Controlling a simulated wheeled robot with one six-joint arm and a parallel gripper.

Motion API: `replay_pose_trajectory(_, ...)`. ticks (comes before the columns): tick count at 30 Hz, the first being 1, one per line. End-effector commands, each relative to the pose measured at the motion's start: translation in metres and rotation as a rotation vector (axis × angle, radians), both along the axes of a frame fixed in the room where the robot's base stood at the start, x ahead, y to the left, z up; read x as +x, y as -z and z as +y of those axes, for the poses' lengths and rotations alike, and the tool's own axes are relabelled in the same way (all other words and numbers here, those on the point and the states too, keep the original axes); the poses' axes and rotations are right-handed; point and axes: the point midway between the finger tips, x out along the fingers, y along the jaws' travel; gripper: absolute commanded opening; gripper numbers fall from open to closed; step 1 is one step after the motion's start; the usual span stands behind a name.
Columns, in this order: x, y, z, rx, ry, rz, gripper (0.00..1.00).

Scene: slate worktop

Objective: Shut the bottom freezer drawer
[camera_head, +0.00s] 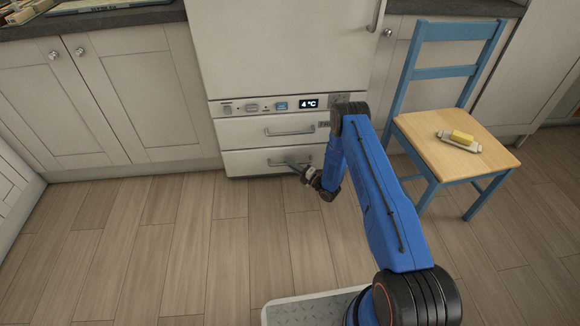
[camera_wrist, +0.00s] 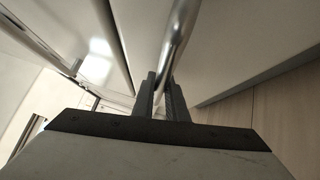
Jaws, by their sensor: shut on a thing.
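The bottom freezer drawer (camera_head: 245,163) is a pale front at the foot of the fridge-freezer. It looks flush or nearly flush with the drawer above; I cannot tell whether a small gap is left. My gripper (camera_head: 291,164) reaches its bar handle (camera_head: 275,163) from the front right. In the wrist view the metal handle (camera_wrist: 181,32) runs between the two dark fingers of my gripper (camera_wrist: 163,95), which are shut on it. My gripper and wrist hide the right part of the handle in the head view.
The upper freezer drawer (camera_head: 240,132) sits under the control panel (camera_head: 245,108), which shows 4 °C. The wooden floor (camera_head: 170,250) in front is clear.

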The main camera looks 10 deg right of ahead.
Motion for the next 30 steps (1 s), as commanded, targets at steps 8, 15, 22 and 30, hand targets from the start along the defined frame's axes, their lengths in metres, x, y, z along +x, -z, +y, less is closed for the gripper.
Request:
replay_pose_trajectory(8,0.003,0.0,-0.002,-0.003,0.006,-0.001,0.3)
replay_pose_trajectory(15,0.001,0.0,-0.003,-0.003,0.006,0.0,0.3)
replay_pose_trajectory(22,-0.019,0.004,-0.022,-0.002,0.006,0.001,0.3)
replay_pose_trajectory(30,-0.058,0.012,-0.059,0.0,0.006,0.001,0.3)
